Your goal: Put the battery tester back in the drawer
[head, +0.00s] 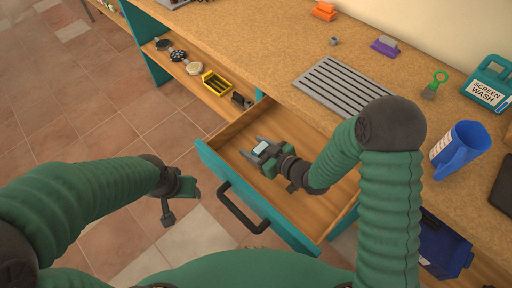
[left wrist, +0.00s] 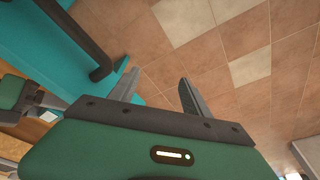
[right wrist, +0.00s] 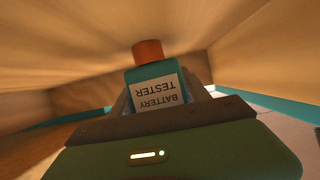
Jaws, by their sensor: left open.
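The battery tester (right wrist: 155,90) is a small teal block with an orange-brown end and a white label; the label reads upside down in the right wrist view. It sits between the fingers of my right gripper (head: 261,151), which is shut on it inside the open drawer (head: 298,208). Whether the tester touches the drawer floor cannot be told. The drawer has a wooden inside, a teal front and a dark handle (head: 243,208). My left gripper (head: 182,204) is open and empty, left of the drawer front; its spread fingers show in the left wrist view (left wrist: 157,95).
The workbench (head: 270,65) above carries a grey slatted plate (head: 345,88), a blue jug (head: 460,150) and a screen wash bottle (head: 488,84). A shelf (head: 212,98) left of the drawer holds watches and a yellow tray (head: 216,90). Tiled floor lies clear left of the drawer.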

